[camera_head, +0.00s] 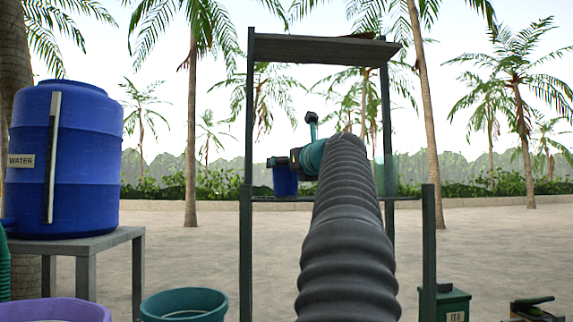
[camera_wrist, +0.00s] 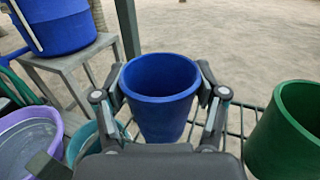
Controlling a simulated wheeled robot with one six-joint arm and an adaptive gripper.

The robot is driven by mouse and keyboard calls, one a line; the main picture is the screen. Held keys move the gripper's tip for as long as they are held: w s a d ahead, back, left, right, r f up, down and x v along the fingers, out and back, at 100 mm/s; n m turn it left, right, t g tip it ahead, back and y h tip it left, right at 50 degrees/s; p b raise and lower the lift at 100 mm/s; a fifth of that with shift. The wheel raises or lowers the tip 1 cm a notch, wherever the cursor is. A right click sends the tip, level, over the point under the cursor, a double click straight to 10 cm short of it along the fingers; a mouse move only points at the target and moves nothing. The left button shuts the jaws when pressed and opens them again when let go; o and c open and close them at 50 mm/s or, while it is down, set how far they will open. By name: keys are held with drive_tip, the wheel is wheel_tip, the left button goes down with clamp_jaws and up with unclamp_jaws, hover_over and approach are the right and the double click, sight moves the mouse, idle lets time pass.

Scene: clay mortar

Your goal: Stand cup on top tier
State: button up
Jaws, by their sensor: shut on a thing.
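A blue cup (camera_wrist: 160,112) is upright and open at the top in the wrist view, between the two fingers of my gripper (camera_wrist: 161,84). The fingers press on its sides, and its inside looks empty. In the head view the cup (camera_head: 285,182) hangs below my gripper, at the left part of the dark rack (camera_head: 248,130). Its base is near the level of the rack's middle shelf; I cannot tell whether it touches. The rack's top board (camera_head: 320,50) is well above the cup. My arm hides much of the middle shelf.
A green container (camera_wrist: 290,125) stands right of the cup, above wire bars. A blue water barrel (camera_head: 65,160) sits on a grey table (camera_head: 85,243) at left. Purple (camera_head: 55,310) and teal (camera_head: 185,304) tubs are low left. A green tea box (camera_head: 452,303) is low right.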

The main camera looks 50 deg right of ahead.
drive_tip(key=o, duration=1.2)
drive_tip(key=shift+f, duration=0.1)
drive_tip(key=shift+o, duration=0.2)
drive_tip(key=shift+r, duration=0.2)
drive_tip(key=b+v, duration=0.1)
drive_tip(key=v, duration=1.1)
drive_tip(key=shift+b, duration=0.3)
